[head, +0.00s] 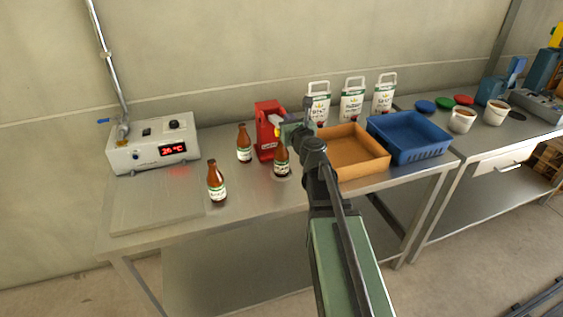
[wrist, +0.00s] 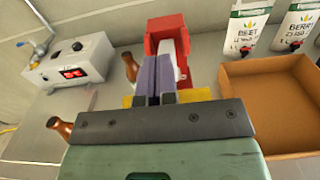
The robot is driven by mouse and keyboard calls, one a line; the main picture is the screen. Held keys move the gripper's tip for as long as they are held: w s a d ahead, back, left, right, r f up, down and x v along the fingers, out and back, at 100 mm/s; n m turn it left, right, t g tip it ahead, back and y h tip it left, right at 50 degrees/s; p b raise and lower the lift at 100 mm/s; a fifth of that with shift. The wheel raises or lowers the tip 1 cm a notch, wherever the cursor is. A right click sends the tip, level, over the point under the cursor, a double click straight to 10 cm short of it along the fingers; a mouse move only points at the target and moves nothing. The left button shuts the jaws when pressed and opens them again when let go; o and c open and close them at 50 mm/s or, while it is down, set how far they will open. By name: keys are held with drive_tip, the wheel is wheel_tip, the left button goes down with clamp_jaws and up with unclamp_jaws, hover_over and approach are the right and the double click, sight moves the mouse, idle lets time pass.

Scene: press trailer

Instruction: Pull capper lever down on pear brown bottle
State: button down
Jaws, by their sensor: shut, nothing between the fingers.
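The red capper (head: 267,125) stands on the steel table, and its upper part shows in the wrist view (wrist: 165,27). A brown bottle (head: 282,160) with a pale label stands upright at the capper's front; its top is partly hidden by my arm. My gripper (head: 279,125) is at the capper's head, above this bottle. In the wrist view its fingers (wrist: 154,80) are together and empty, with the capper's red and pale parts right behind them. I cannot tell whether they touch the lever. Most of the lever is hidden.
Brown bottles stand left of the capper (head: 244,144) and nearer the front (head: 216,184). A grey heater box (head: 152,143) is at the left. An orange tray (head: 372,164) and a blue basket (head: 425,150) are right of my arm. White pouches (head: 352,104) stand behind.

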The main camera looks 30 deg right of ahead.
drive_tip(key=shift+s+f+b, duration=0.2)
drive_tip(key=shift+f+b, duration=0.6)
drive_tip(key=shift+s+f+b, duration=0.2)
drive_tip(key=shift+f+b, duration=0.6)
drive_tip(key=shift+f+b, duration=0.95)
drive_tip(key=shift+r, duration=0.1)
drive_tip(key=shift+s, duration=0.1)
